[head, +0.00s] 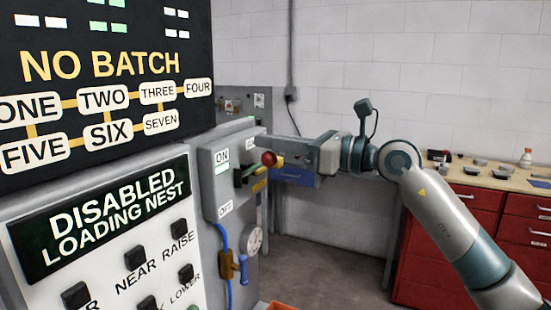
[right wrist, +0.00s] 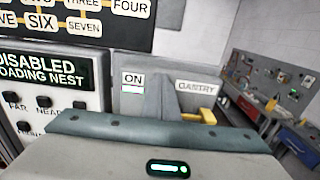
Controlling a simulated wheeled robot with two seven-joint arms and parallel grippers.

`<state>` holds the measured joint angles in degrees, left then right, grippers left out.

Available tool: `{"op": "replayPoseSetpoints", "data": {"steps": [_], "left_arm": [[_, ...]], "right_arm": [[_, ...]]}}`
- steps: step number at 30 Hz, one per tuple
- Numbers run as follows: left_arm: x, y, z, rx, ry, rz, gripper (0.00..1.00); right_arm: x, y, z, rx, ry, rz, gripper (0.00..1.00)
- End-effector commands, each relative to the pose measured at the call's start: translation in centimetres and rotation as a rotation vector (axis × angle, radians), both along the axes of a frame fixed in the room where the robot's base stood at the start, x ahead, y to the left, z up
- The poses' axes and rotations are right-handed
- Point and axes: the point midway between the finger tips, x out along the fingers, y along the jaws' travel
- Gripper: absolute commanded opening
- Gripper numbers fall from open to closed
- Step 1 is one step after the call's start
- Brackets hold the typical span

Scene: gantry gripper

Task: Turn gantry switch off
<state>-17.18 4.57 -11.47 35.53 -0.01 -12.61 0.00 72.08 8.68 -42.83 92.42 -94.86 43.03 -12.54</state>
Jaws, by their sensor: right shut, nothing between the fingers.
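The gantry switch is a grey box (head: 222,183) on the side of the control cabinet, with an ON label above a pale green indicator and an OFF label lower down. A dark lever with yellow on it (head: 247,174) sticks out at the box's right side, nearer the ON label in height. My right gripper (head: 267,150) is shut and empty, pointing left close to the lever; I cannot tell if they touch. The right wrist view shows the ON label, a GANTRY label (right wrist: 197,87) and a yellow part (right wrist: 197,115) just past my gripper's body. My left gripper is out of view.
A red round knob (head: 272,158) sits beside my right gripper. A blue cable (head: 226,255) and a gauge (head: 254,240) are below. The DISABLED LOADING NEST panel (head: 108,215) stands left. Red drawers with a bench top (head: 460,205) stand right. Floor between is open.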

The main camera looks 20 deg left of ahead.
Motion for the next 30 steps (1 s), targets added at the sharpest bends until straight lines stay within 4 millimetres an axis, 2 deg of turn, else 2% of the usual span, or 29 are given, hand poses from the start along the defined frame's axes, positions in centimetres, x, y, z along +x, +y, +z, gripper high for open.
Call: {"op": "replayPoseSetpoints", "data": {"steps": [21, 30], "left_arm": [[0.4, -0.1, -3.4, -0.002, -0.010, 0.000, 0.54], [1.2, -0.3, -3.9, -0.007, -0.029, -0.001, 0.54]], "right_arm": [[0.0, 0.1, -4.7, -0.003, 0.002, 0.001, 0.00], [0.0, 0.1, -5.4, -0.002, 0.000, 0.000, 0.00]]}}
